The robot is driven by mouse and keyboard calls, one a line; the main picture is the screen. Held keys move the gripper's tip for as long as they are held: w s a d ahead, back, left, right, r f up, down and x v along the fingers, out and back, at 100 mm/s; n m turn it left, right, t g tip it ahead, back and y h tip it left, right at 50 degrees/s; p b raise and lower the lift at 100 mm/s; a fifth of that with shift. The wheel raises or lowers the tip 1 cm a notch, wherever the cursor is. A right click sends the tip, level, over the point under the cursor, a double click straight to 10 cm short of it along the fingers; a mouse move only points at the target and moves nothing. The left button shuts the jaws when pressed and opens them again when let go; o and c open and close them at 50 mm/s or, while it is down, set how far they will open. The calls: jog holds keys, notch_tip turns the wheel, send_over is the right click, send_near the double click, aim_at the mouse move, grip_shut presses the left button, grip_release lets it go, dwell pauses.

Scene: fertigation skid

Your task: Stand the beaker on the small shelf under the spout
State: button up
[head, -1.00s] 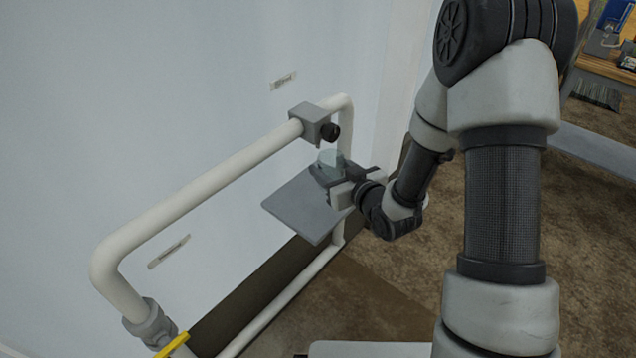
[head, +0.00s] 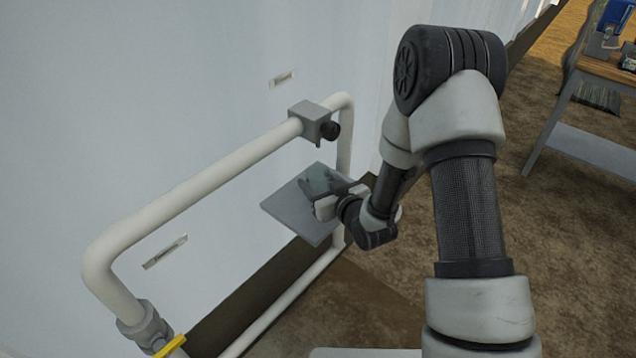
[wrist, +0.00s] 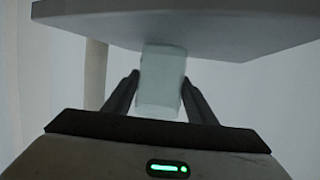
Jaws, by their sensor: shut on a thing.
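The beaker (wrist: 162,85) is pale, clear and greenish. It sits between the two fingers of my gripper (wrist: 162,97), which is shut on it. In the head view the beaker (head: 317,181) is faint and partly hidden by my gripper (head: 328,196), over the far part of the small grey shelf (head: 296,215). The spout (head: 318,144) is above it, under a grey block on the pipe. In the wrist view one end of the beaker overlaps the shelf (wrist: 225,30). I cannot tell whether its base touches the shelf.
A white pipe frame (head: 200,190) runs along the pale wall (head: 190,80), with a dark knob (head: 331,130) near the spout and a yellow handle (head: 172,345) at lower left. A workbench (head: 600,70) stands at the far right. Brown floor between is clear.

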jog(key=shift+f, duration=0.1)
jog(key=shift+f, duration=0.15)
jog(key=o, duration=1.1)
jog(key=shift+o, duration=0.2)
